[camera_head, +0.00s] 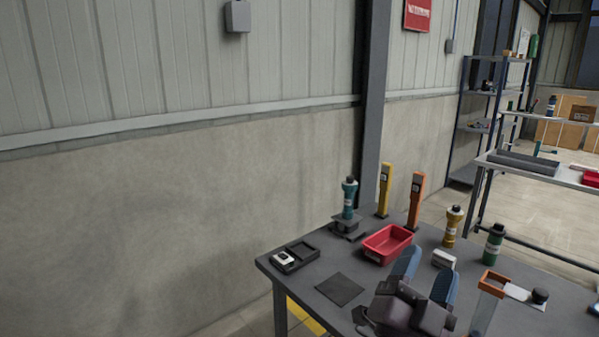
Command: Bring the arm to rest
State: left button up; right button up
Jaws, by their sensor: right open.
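My right gripper (428,266) is in the lower right of the head view, above the dark grey table (320,254). Its two blue fingers are spread apart and point away from me toward the back of the table. No object shows between the fingers. The dark gripper body hides part of the table's near side. My left gripper is not in view.
A teal bottle (349,198), yellow post (384,190), orange post (416,201), yellow bottle (452,226) and green bottle (493,244) stand behind. A dark mat (340,289) lies left.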

jog(key=w+a+f+n+t+y, duration=0.2)
jog(key=a+f+n+t+y, duration=0.4)
jog(key=n+y, duration=0.9)
jog(key=s+d+f+g+y, duration=0.15)
jog(key=f+g, duration=0.25)
jog(key=f, duration=0.4)
jog(key=d+f+g+y, duration=0.2)
jog(key=f+g+y, duration=0.1)
jog(key=f, duration=0.5)
jog(key=s+d+f+g+h, duration=0.2)
jog(key=s+d+f+g, duration=0.1)
jog(key=s+d+f, duration=0.3)
jog(key=s+d+f+n+g+h, duration=0.1)
jog(key=s+d+f+g+h, duration=0.2)
jog(key=s+d+f, duration=0.3)
jog(key=s+f+g, duration=0.1)
jog(key=s+f, duration=0.3)
jog(key=f, duration=0.3)
jog(key=shift+s+d+f, duration=0.15)
jog(key=shift+d+f, duration=0.05)
